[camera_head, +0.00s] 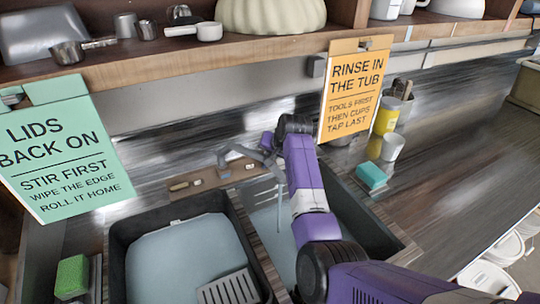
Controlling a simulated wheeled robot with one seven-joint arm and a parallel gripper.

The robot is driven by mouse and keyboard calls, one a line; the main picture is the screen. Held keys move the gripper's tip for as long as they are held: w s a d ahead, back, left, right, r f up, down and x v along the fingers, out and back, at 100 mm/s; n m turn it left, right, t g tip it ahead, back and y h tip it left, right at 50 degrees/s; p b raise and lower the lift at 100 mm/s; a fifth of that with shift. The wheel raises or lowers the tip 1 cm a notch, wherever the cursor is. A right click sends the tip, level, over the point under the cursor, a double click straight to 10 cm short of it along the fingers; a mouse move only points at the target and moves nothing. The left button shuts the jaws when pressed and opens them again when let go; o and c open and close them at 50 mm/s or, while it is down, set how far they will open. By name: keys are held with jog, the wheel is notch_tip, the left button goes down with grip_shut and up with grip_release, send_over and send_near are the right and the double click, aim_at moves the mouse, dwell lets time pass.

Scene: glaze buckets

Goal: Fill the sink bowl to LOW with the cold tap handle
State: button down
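The tap (238,157) is grey and rises from a brown ledge (205,180) behind the sink. Its spout points to the right, over the right basin. My gripper (268,145) is at the tap's right side, close to the spout; I cannot tell if it touches, or whether its fingers are open. The cold handle cannot be made out. The right basin (262,222) looks blue-grey inside and is partly hidden by my purple arm. A thin pale line below the spout may be running water. The left basin (118,240) has a blue-grey inside and a grey slotted rack. No LOW mark is legible.
A green sign (62,150) hangs at left and an orange sign (352,95) hangs behind my arm. A teal sponge (371,176), a white cup (392,147) and a yellow container (386,116) stand right of the sink. A green sponge (72,277) lies at lower left.

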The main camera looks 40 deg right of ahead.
dwell(0.4)
jog(key=c, duration=1.5)
grip_release()
jog(key=shift+o, duration=0.2)
jog(key=shift+r, duration=0.1)
jog(key=v, duration=0.7)
jog(key=shift+s+r+b, duration=0.2)
jog(key=shift+r+b, duration=0.05)
jog(key=shift+b, duration=0.15)
jog(key=shift+a, duration=0.1)
